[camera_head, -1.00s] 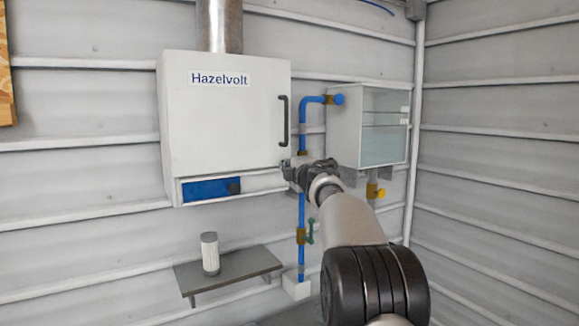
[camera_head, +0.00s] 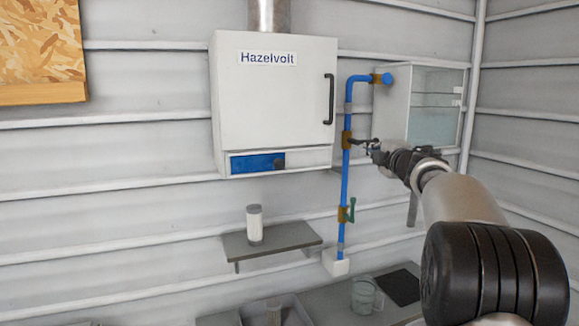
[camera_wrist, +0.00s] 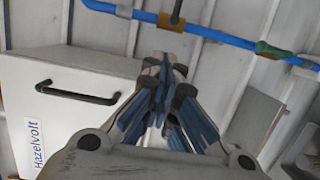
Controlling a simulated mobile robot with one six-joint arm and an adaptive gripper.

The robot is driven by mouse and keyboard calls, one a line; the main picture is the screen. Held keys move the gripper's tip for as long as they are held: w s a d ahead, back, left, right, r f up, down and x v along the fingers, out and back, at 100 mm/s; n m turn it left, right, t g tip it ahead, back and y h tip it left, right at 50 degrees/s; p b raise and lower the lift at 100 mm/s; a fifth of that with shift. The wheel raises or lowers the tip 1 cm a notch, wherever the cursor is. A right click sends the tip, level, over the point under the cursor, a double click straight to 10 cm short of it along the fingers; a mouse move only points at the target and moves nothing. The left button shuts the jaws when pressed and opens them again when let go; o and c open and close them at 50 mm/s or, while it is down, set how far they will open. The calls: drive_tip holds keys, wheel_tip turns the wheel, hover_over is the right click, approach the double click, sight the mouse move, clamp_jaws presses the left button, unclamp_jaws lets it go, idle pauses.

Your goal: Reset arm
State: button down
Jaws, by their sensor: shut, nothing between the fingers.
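My gripper (camera_head: 372,150) is at the end of my raised arm in the head view, right of the blue pipe and in front of the glass-fronted cabinet. In the wrist view my gripper (camera_wrist: 160,95) is shut with nothing in it. It appears apart from the white Hazelvolt box (camera_head: 272,105), whose door is shut. The box's black handle (camera_head: 329,99) also shows in the wrist view (camera_wrist: 78,93).
A blue pipe (camera_head: 345,180) with brass fittings and a green valve handle (camera_head: 351,210) runs down the wall. A white-and-grey cylinder (camera_head: 254,224) stands on a small shelf (camera_head: 290,238). The glass-fronted cabinet (camera_head: 437,100) hangs at right. A glass jug (camera_head: 364,294) stands on the bench below.

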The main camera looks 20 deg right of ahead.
drive_tip(key=s+a+f+m+g+h+b, duration=0.3)
drive_tip(key=s+a+m, duration=0.6)
drive_tip(key=a, duration=0.3)
drive_tip(key=s+a+f+m+g+y+b, duration=0.1)
drive_tip(key=s+a+f+m+g+y, duration=0.1)
drive_tip(key=s+a+f, duration=0.6)
drive_tip(key=s+a+f+m+g+y+b, duration=0.2)
drive_tip(key=s+a+f+g, duration=0.2)
drive_tip(key=s+a+f, duration=0.5)
drive_tip(key=s+a+f+m+g+y+b, duration=0.2)
drive_tip(key=s+a+f, duration=0.7)
drive_tip(key=s+f, duration=0.7)
drive_tip(key=s+g+y, duration=0.1)
drive_tip(key=s+g, duration=0.1)
drive_tip(key=s, duration=0.1)
